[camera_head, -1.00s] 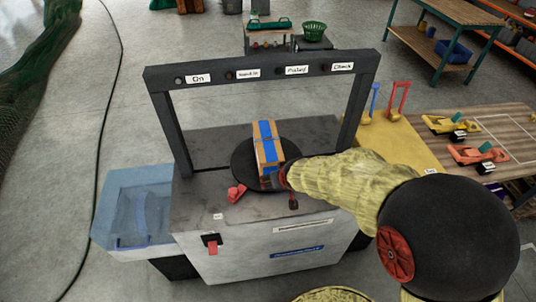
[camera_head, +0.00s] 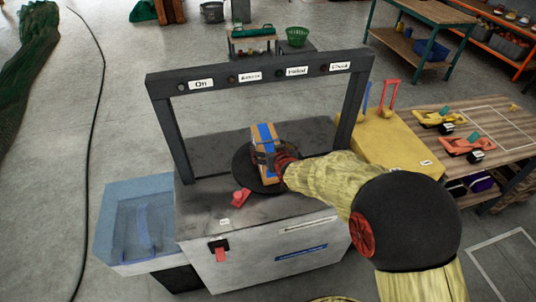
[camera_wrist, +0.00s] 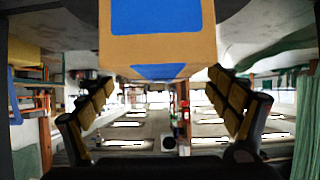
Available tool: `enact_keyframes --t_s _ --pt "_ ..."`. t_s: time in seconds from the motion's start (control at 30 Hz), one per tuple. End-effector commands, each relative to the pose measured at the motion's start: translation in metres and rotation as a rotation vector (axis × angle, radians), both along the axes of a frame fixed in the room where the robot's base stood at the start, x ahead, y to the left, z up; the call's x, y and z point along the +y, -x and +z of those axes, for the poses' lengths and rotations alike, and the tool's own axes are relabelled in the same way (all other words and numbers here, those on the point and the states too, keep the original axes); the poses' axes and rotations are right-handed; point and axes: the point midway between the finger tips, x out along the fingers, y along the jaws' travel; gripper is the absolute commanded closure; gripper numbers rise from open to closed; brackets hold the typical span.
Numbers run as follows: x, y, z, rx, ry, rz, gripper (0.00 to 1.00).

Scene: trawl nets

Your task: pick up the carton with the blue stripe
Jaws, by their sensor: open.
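The brown carton with the blue stripe (camera_head: 264,133) stands on the round dark turntable (camera_head: 243,177) of the grey machine, under its dark frame. My gripper (camera_head: 270,157) is at the carton's near right side, and a dark finger shows across the carton's side. In the wrist view the carton (camera_wrist: 158,45) fills the top middle. The two padded fingers of my gripper (camera_wrist: 160,85) are spread wide, one to each side of it. I see no finger pressing on the carton. My gripper partly hides its lower part.
The frame (camera_head: 260,72) carries labelled lamps and rises behind and beside the carton. A red knob (camera_head: 241,197) sits on the machine top at the front. A blue bin (camera_head: 140,225) stands at left. A yellow box (camera_head: 400,145) and a wooden table (camera_head: 485,135) are at right.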

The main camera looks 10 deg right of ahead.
Motion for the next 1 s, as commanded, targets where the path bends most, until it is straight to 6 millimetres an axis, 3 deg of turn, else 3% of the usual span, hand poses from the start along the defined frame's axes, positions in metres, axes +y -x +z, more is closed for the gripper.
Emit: enact_keyframes --t_s 0.4,0.67,1.0 --pt "0.001 -0.046 -0.019 0.001 0.000 0.000 0.11" --pt "0.000 -0.048 -0.018 0.001 0.000 0.000 0.11" --pt "0.000 -0.048 -0.018 0.001 0.000 0.000 0.29"
